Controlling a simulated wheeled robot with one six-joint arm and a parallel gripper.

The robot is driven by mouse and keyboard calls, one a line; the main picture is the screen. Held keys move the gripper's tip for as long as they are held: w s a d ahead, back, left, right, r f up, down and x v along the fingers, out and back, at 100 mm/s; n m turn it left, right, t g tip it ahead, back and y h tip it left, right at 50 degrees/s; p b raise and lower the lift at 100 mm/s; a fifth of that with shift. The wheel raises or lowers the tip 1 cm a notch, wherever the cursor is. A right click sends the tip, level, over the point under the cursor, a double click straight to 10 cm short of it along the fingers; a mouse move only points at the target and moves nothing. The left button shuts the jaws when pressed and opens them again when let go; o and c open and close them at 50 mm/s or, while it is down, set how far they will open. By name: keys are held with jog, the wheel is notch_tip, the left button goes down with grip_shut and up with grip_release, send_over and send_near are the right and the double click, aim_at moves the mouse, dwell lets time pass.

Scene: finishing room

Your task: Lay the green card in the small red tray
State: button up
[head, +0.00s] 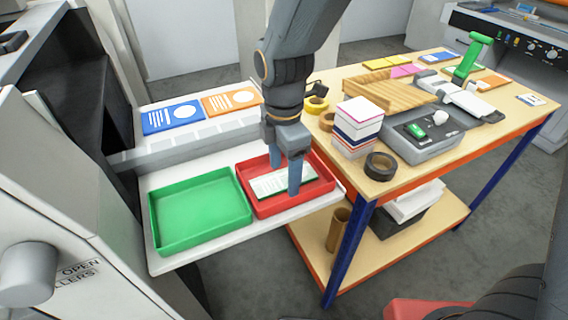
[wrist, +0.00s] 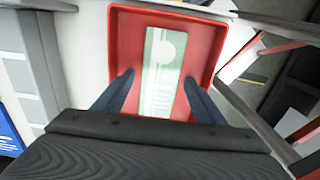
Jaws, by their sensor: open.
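The green card (head: 266,187) lies in the small red tray (head: 318,197), its white and pale green printed face up. In the wrist view the card (wrist: 160,75) lies lengthwise on the floor of the red tray (wrist: 205,45). My gripper (head: 285,178) is over the red tray with its fingers spread, one on each side of the card. In the wrist view the fingertips of my gripper (wrist: 157,78) stand apart, with gaps between them and the card's edges. Part of the card is hidden behind a finger and the gripper body.
An empty green tray (head: 200,210) stands left of the red tray on a white shelf (head: 160,265). Blue (head: 172,117) and orange (head: 231,99) cards lie behind. A wooden table (head: 400,177) at right holds a card stack (head: 357,127), tape rolls (head: 380,166) and a grey device (head: 425,130).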

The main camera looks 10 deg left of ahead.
aim_at(284, 178)
notch_tip(284, 178, up, 12)
jog(key=b, duration=0.2)
jog(key=shift+r, duration=0.15)
dwell(0.4)
jog(key=w+d+f+m+t, duration=0.1)
jog(key=d+f+m, duration=0.3)
jog(key=d+m, duration=0.35)
jog(key=w+d+f+m+t, duration=0.1)
jog(key=w+d+f+m, duration=0.1)
jog(key=d+f+m, duration=0.4)
jog(key=s+d+f+m, duration=0.3)
jog(key=s+d+m, duration=0.2)
jog(key=d+m, duration=0.5)
jog(key=shift+s+d+m+g, duration=0.2)
jog(key=shift+d+m+g, duration=0.15)
jog(key=shift+m+g, duration=0.1)
